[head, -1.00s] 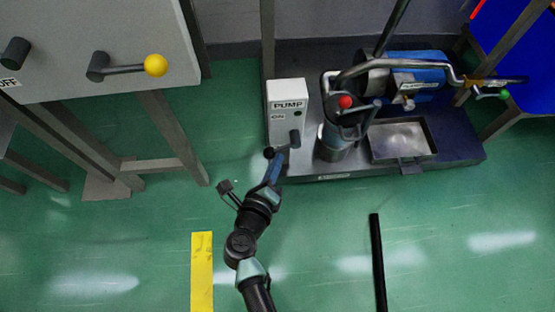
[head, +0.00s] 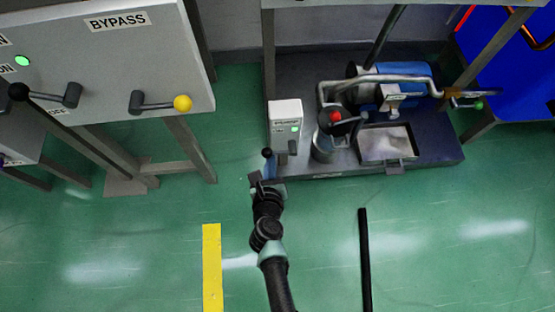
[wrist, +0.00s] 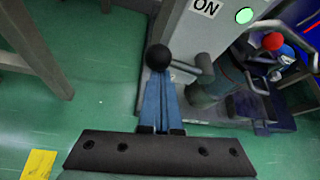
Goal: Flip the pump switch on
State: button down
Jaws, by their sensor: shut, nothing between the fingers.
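The pump box (head: 285,112) is a light grey cabinet at the left end of the dark skid. Its green lamp (head: 295,129) is lit, and the wrist view shows the lamp (wrist: 244,15) beside an ON label (wrist: 205,6). The switch lever (wrist: 188,67) sticks out leftward from the box and ends in a black ball knob (wrist: 158,57); the knob (head: 267,153) also shows in the head view. My gripper (wrist: 160,84) is shut and empty, its blue fingers pointing at the knob from just in front. I cannot tell whether they touch it.
A grey panel marked BYPASS (head: 118,21) with levers, one with a yellow knob (head: 182,103), stands at left on metal legs. The skid (head: 440,150) carries a blue motor (head: 405,73), pipes and a tray. The green floor in front is mostly clear.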

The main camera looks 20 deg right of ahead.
jog(key=shift+d+r+m+p, duration=0.1)
jog(key=shift+r+m+p, duration=0.2)
jog(key=shift+r+p, duration=0.55)
jog(key=shift+d+r+p, duration=0.1)
jog(key=shift+r+p, duration=0.15)
jog(key=shift+p, duration=0.25)
jog(key=shift+f, duration=0.1)
notch_tip(320, 180, down, 4)
jog(key=f+b, duration=0.1)
jog(key=b, duration=0.3)
jog(key=d+p+v, duration=0.1)
jog(key=p+v, duration=0.3)
jog(key=v, duration=0.7)
jog(key=shift+r, duration=0.35)
jog(key=shift+s, duration=0.2)
